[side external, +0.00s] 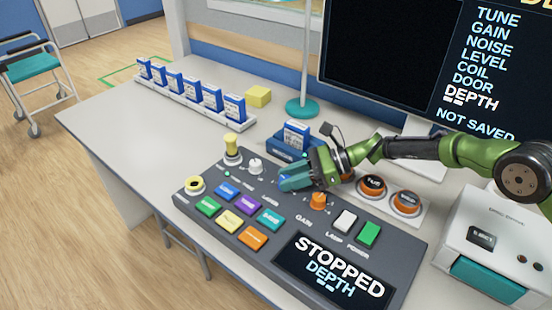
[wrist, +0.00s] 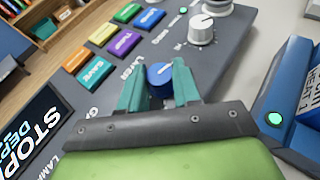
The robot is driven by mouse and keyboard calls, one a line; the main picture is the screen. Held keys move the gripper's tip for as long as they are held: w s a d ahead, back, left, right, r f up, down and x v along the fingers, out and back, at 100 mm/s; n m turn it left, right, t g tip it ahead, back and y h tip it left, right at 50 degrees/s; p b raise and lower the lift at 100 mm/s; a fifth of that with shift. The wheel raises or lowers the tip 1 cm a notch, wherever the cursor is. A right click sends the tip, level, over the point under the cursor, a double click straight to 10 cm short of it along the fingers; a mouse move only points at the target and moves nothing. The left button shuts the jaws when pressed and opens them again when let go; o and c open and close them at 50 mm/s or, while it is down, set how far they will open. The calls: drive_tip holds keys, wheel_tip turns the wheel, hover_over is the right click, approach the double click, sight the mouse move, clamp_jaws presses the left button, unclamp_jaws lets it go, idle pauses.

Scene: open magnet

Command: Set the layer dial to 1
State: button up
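The layer dial is a round blue knob (wrist: 160,75) with a white mark, beside the LAYER lettering on the dark control panel (side external: 205,225). My gripper (wrist: 160,88) has one teal finger on each side of it in the wrist view. The gap between the fingers is about as wide as the knob, and they look closed on its sides. In the side external view my gripper (side external: 290,182) is low over the panel and hides the dial. The number the dial points to cannot be read. The panel screen (side external: 332,274) reads STOPPED and DEPTH.
A white knob (wrist: 201,28) stands near the layer dial. An orange gain knob (side external: 317,201) is close to my gripper. Coloured buttons (side external: 240,213) fill the panel's left part. A blue holder with a card (side external: 294,138) stands behind.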

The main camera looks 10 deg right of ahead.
drive_tip(key=c, duration=0.3)
drive_tip(key=shift+w+n+g, duration=0.1)
drive_tip(key=shift+n+g, duration=0.7)
drive_tip(key=shift+g, duration=0.2)
drive_tip(key=o, duration=1.1)
drive_tip(key=shift+c, duration=0.2)
drive_tip(key=shift+d, duration=0.1)
drive_tip(key=v, duration=1.6)
drive_tip(key=shift+d+r, duration=0.3)
